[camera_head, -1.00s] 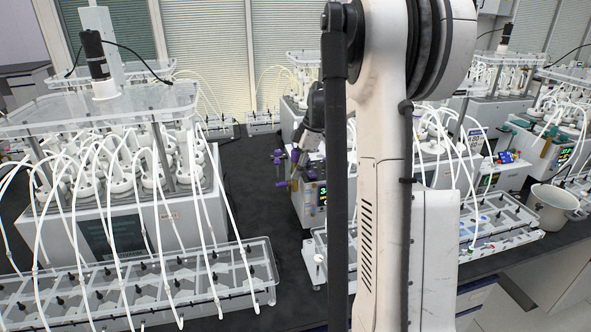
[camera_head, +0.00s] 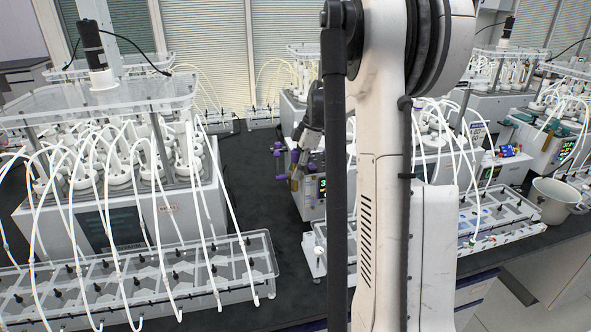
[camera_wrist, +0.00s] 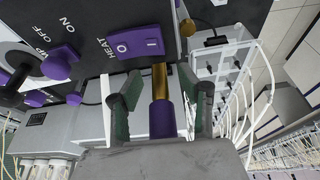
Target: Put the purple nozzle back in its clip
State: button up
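A nozzle with a purple body (camera_wrist: 162,118) and a brass end (camera_wrist: 159,80) shows between the two fingers in the wrist view. My gripper (camera_wrist: 160,85) has green-padded fingers standing apart, with a visible gap on either side of the nozzle. I see no finger clearly touching it, and how far it lies from the fingertips is hard to judge. In the head view my gripper (camera_head: 300,160) is beside a reactor's front panel, partly hidden by my arm. I cannot make out the clip for certain.
A dark panel with purple HEAT switch (camera_wrist: 137,43) and purple knob (camera_wrist: 61,62) is close ahead. A large reactor with white tubes (camera_head: 120,220) stands left, with a clear tube rack (camera_head: 245,270) before it. Dark bench (camera_head: 255,190) is bare between. A pale bucket (camera_head: 553,200) stands right.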

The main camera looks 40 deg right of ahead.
jog(key=v, duration=1.2)
dwell(0.7)
jog(key=s+a+m+t+h+b, duration=0.1)
jog(key=s+a+m+b, duration=0.15)
jog(key=a, duration=0.85)
jog(key=s+a+m+h+b, duration=0.1)
jog(key=s+a+m, duration=0.2)
jog(key=a, duration=0.8)
jog(key=s+a+f+m+t+b, duration=0.1)
jog(key=s+a+f+m+t, duration=0.1)
jog(key=s+a+f, duration=0.4)
jog(key=s+a+f+m+t+h+b, duration=0.1)
jog(key=s+a+f+m, duration=0.3)
jog(key=a, duration=0.7)
jog(key=shift+s+a+f+t+b, duration=0.25)
jog(key=shift+s+f+t+b, duration=0.4)
jog(key=shift+s+f, duration=1.15)
jog(key=shift+s+r, duration=0.4)
jog(key=shift+r, duration=0.05)
